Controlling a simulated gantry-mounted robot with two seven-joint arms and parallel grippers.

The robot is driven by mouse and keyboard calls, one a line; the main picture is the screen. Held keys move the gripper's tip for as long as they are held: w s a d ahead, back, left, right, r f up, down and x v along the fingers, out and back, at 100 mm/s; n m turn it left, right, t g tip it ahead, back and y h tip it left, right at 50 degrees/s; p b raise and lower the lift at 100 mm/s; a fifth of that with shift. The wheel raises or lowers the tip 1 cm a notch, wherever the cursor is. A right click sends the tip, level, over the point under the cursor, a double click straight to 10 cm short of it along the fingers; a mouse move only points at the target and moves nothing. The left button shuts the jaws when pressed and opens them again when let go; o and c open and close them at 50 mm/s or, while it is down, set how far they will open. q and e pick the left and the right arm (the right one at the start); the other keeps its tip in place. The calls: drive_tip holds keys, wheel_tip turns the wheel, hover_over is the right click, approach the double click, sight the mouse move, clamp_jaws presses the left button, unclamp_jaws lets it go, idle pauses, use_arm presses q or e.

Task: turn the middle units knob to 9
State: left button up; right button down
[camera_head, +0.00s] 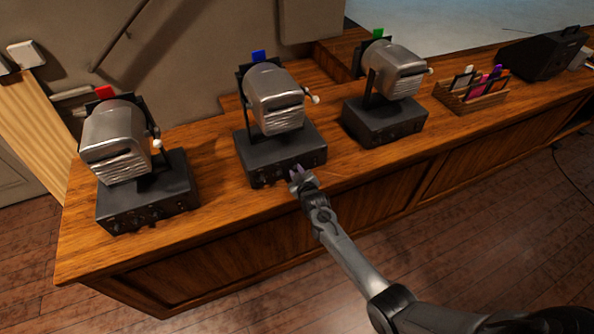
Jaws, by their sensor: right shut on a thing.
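The middle unit is a silver drum-like head (274,101) on a black box base (287,150), with a blue tag (259,56) on top. Several small dark knobs line its front face; their numbers are too small to read. My right gripper (297,174) is at the right part of that front face, shut on a knob there. The gripper hides this knob, so its setting cannot be told. My left gripper is not in view.
A red-tagged unit (115,140) stands at the left and a green-tagged unit (398,70) at the right. A wooden card holder (470,95) and a black case (542,54) are farther right. The desk's front edge lies under my right arm.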

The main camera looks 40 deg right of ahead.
drive_tip(key=m+y+p, duration=0.1)
drive_tip(key=m+y, duration=0.1)
drive_tip(key=m, duration=0.1)
drive_tip(key=shift+d, duration=0.2)
drive_tip(key=shift+m+t+y+p, duration=0.3)
drive_tip(key=shift+m+y, duration=0.3)
drive_tip(key=shift+m, duration=0.4)
drive_tip(key=shift+s+m, duration=0.1)
drive_tip(key=shift+m, duration=0.2)
drive_tip(key=c, duration=1)
unclamp_jaws()
drive_tip(key=shift+o, duration=0.2)
